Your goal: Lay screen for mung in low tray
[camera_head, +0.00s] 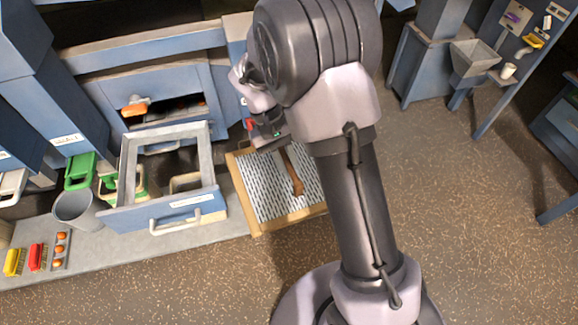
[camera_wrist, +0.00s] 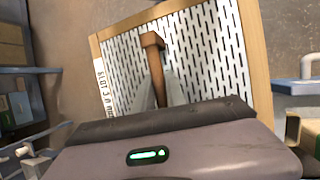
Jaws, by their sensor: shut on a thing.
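A slotted metal screen in a light wooden frame (camera_head: 246,190) hangs from my gripper (camera_head: 272,140), right of the pulled-out tray. My gripper is shut on the brown handle (camera_head: 294,178) across the screen. In the wrist view the screen (camera_wrist: 215,45) fills the middle, with the grey fingers around its handle (camera_wrist: 154,62). A sideways label on its frame starts with "SLOT"; the rest is hard to read. The blue tray (camera_head: 122,217) is pulled out, with a grey rim, an open middle and a white front handle. My arm hides the screen's right side.
Left of the tray are a green-handled item (camera_head: 80,170) and a grey bucket (camera_head: 75,208). Yellow and red brushes (camera_head: 36,257) lie at the ledge's left end. An orange handle (camera_head: 135,106) is in the machine opening behind. Floor on the right is clear up to a hopper stand (camera_head: 474,58).

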